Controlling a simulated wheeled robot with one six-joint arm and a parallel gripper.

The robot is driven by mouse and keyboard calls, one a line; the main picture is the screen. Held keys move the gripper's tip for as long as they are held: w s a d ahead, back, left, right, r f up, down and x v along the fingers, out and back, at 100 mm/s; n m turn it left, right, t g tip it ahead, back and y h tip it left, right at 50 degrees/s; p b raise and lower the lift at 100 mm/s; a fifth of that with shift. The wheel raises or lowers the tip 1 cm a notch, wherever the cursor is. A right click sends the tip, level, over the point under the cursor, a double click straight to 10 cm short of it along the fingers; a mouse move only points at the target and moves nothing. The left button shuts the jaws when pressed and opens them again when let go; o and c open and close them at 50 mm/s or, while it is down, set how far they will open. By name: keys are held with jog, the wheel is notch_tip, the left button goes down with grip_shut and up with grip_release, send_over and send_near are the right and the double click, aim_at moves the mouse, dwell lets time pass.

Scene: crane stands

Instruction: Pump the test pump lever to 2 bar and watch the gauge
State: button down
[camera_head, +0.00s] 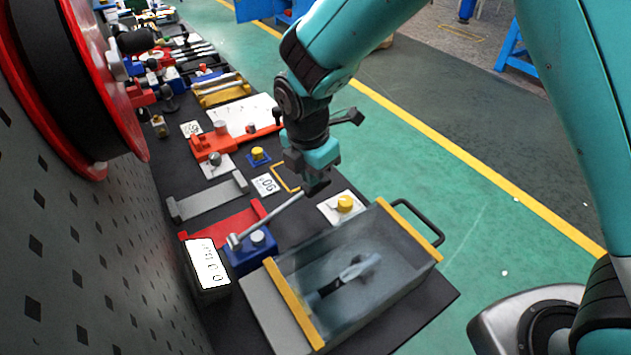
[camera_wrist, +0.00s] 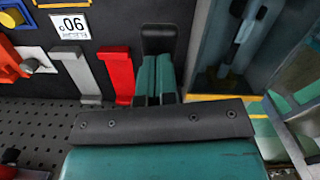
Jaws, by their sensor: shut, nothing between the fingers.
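The test pump is a blue block (camera_head: 250,252) beside a red plate (camera_head: 225,226). Its grey lever rod (camera_head: 272,218) slopes up from the block towards my gripper (camera_head: 318,178). The lever's far end is partly hidden at my fingertips. In the wrist view, my teal fingers (camera_wrist: 155,78) are together with nothing between them. A black rounded piece (camera_wrist: 158,38), perhaps the lever's grip, shows just beyond the fingertips; I cannot tell whether they touch it. A black box with a white display (camera_head: 207,263), seemingly the gauge, stands left of the pump; its reading is not clear.
A grey tray with yellow edges (camera_head: 292,303) holds a tool, right of the pump. A yellow knob on a white plate (camera_head: 344,204) is close to my gripper. Grey and red brackets, more fittings and a perforated panel (camera_head: 80,230) line the bench's left side.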

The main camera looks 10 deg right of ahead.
jog(key=shift+f+b, duration=1.3)
jog(key=shift+f, duration=0.95)
jog(key=shift+s+a+r+p, duration=0.3)
jog(key=shift+s+a+p, duration=0.1)
jog(key=shift+a, duration=0.1)
jog(key=shift+s+a+r+p, duration=0.3)
jog(key=shift+a+p, duration=0.05)
jog(key=shift+a, duration=0.1)
jog(key=shift+s+a, duration=0.2)
jog(key=shift+a, duration=0.1)
notch_tip(320, 180, up, 17)
jog(key=b, duration=0.2)
send_over(304, 193)
jog(key=s+a, duration=0.1)
jog(key=a, duration=0.1)
jog(key=shift+s+r, duration=0.15)
jog(key=shift+s, duration=0.05)
